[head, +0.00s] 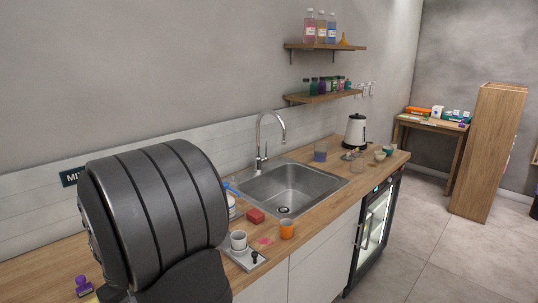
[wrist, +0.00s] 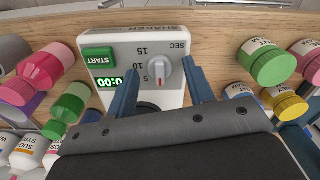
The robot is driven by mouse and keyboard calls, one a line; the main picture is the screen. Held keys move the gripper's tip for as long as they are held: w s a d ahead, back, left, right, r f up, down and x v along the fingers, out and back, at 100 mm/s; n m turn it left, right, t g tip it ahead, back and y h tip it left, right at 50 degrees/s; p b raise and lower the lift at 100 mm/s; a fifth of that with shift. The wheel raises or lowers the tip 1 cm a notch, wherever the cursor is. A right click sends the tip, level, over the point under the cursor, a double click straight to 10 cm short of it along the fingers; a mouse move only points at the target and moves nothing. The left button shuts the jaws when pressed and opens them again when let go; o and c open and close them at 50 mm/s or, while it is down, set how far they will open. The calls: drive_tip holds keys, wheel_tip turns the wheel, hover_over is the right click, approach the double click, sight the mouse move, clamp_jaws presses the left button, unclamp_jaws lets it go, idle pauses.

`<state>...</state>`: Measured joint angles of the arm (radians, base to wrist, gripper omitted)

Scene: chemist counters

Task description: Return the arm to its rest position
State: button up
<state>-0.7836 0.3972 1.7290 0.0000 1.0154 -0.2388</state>
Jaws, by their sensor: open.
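My gripper (wrist: 161,78) shows in the wrist view with its two blue fingers apart. Nothing is held between them. Beyond the fingers is a white shaker (wrist: 151,45) with a green START button (wrist: 98,55), a green time display (wrist: 108,82) and a dial (wrist: 161,71) with a red mark. The fingers appear on either side of the dial. I cannot tell whether they touch the shaker. In the head view, a large dark part of my arm (head: 160,205) fills the lower left, and my gripper does not show there.
In the wrist view, a pink-capped bottle (wrist: 48,66) and green-capped bottles stand left, and more capped jars (wrist: 268,62) stand right, close to the fingers.

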drive_tip(key=n, duration=0.3)
drive_tip(key=shift+n, duration=2.4)
